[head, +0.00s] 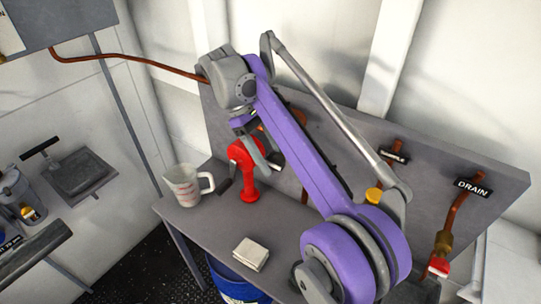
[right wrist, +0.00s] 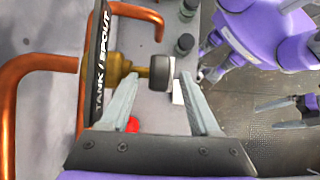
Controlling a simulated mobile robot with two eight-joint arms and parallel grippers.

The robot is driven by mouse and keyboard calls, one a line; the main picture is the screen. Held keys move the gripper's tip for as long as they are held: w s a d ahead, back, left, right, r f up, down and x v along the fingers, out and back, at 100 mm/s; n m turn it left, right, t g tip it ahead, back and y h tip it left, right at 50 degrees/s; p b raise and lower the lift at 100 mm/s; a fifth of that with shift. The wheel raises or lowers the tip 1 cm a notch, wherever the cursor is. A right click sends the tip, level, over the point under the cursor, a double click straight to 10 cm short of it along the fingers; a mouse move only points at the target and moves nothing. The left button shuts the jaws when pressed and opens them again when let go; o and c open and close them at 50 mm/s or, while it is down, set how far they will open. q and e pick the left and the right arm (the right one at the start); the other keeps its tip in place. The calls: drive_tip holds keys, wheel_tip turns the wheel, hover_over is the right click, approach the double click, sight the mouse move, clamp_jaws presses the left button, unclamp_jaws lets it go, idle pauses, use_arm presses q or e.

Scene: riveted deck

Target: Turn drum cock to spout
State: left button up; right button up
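A cock with a brass body (right wrist: 120,68) and a dark grey round knob (right wrist: 160,71) stands out beside the black TANK / SPOUT label (right wrist: 97,62) in the right wrist view. My right gripper (right wrist: 158,77) is open. Its fingertips lie on either side of the knob, with a gap showing at each side. In the head view my right gripper (head: 267,160) is beside the red hand pump (head: 249,178), and my arm hides the cock and its label. My left gripper (right wrist: 287,113) shows at the right of the wrist view, its fingers apart and empty.
Copper pipes (right wrist: 32,68) run close left of my right gripper. On the grey bench stand a measuring jug (head: 182,186) and a folded cloth (head: 250,254). A DRAIN label (head: 472,188) and red-handled cock (head: 438,266) are at right. A blue drum (head: 232,284) stands below.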

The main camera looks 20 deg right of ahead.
use_arm(q)
drive_tip(key=w+r+p, duration=0.3)
drive_tip(key=r, duration=0.2)
drive_tip(key=shift+r+t+p, duration=0.4)
use_arm(e)
drive_tip(key=v, duration=1.1)
drive_tip(key=shift+f, duration=0.1)
